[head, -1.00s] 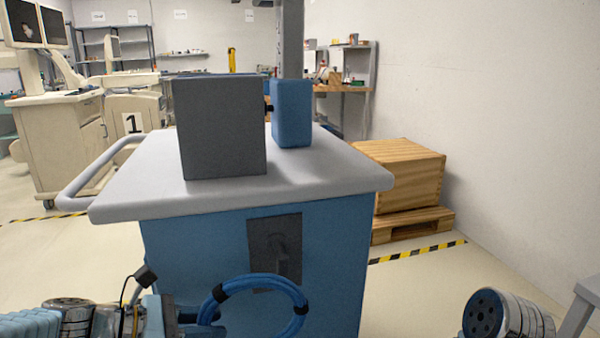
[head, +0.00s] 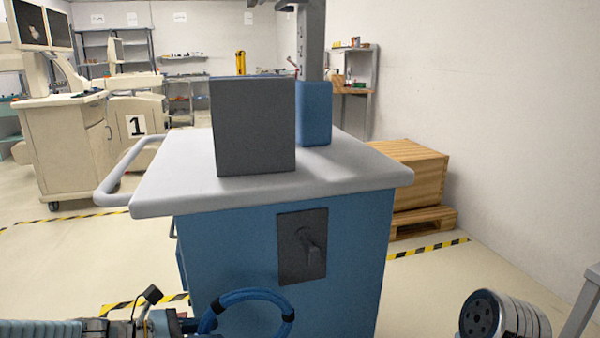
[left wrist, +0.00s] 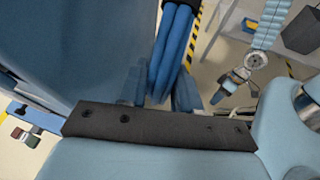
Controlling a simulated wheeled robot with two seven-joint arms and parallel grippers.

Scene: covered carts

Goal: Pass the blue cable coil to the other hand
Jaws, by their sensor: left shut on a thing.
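The blue cable coil (head: 250,294) is a ring with black bands, low in the head view in front of the blue cart. Its lower edge is cut off by the picture. My left gripper (head: 192,326) is shut on the coil's left side. In the left wrist view, the coil's blue strands (left wrist: 173,45) pass between the fingers, above the dark bar. What looks like my right gripper (left wrist: 226,88) shows small at the upper right there, apart from the coil. Its jaws are too small to read. In the head view only a link of my right arm shows.
The cart's grey top (head: 180,185) carries a dark grey box (head: 252,125) and a blue container (head: 314,113). Its front has a dark latch plate (head: 290,245). A wooden crate (head: 410,170) stands on a pallet behind right.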

